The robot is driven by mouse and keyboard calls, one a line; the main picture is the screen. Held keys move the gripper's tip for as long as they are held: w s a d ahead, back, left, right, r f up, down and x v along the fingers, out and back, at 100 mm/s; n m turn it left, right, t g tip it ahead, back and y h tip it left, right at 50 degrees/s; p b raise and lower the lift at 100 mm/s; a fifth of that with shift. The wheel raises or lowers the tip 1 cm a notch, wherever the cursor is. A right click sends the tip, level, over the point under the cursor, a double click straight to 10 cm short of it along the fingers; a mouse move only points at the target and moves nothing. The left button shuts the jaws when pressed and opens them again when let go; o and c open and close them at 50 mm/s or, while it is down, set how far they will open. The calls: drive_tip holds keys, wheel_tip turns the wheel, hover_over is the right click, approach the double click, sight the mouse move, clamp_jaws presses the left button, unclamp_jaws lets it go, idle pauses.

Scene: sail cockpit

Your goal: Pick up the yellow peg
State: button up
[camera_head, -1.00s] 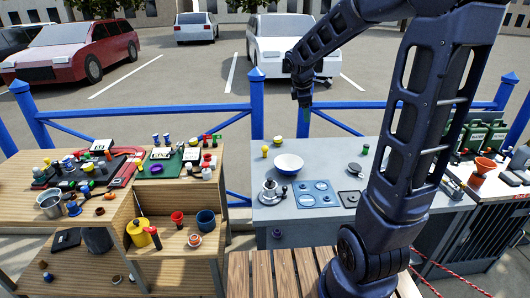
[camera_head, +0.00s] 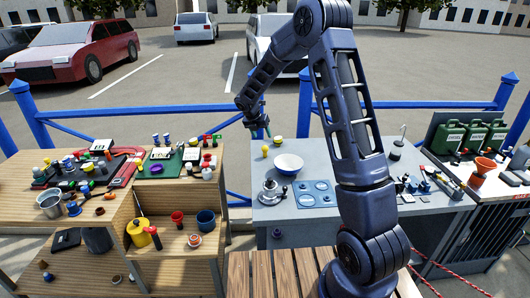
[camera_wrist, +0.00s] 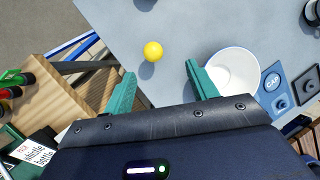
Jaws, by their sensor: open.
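The yellow peg (camera_head: 265,150) stands near the left back of the grey table, behind and left of a white bowl. In the wrist view the peg (camera_wrist: 153,51) shows from above as a round yellow top with a shadow beside it. My gripper (camera_head: 264,130) is above the left back part of the grey table, close to the peg in the picture. In the wrist view its green fingers (camera_wrist: 161,74) are spread wide and empty. The peg appears beyond the fingertips, between their lines, and apart from them. The peg's lower part is hidden from above.
The white bowl (camera_head: 288,164) sits close by on the grey table (camera_head: 345,152). A blue panel (camera_head: 314,194) and a metal pot (camera_head: 270,192) are in front of it. A small pale-yellow-topped item (camera_head: 278,140) stands behind the peg. The cluttered wooden bench (camera_head: 150,188) is at left, across a gap.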

sight(265, 149)
drive_tip(key=shift+n, duration=0.3)
drive_tip(key=x, duration=0.4)
drive_tip(key=a+x, duration=0.1)
drive_tip(key=x, duration=0.1)
drive_tip(key=shift+w+d+f, duration=0.1)
drive_tip(key=shift+w+f, duration=0.1)
drive_tip(key=shift+f, duration=0.1)
drive_tip(key=shift+a+x, duration=0.15)
drive_tip(key=shift+x, duration=1.15)
drive_tip(key=shift+a+x, duration=0.15)
drive_tip(key=shift+x, duration=1.15)
drive_tip(key=shift+c, duration=0.5)
drive_tip(key=c, duration=0.9)
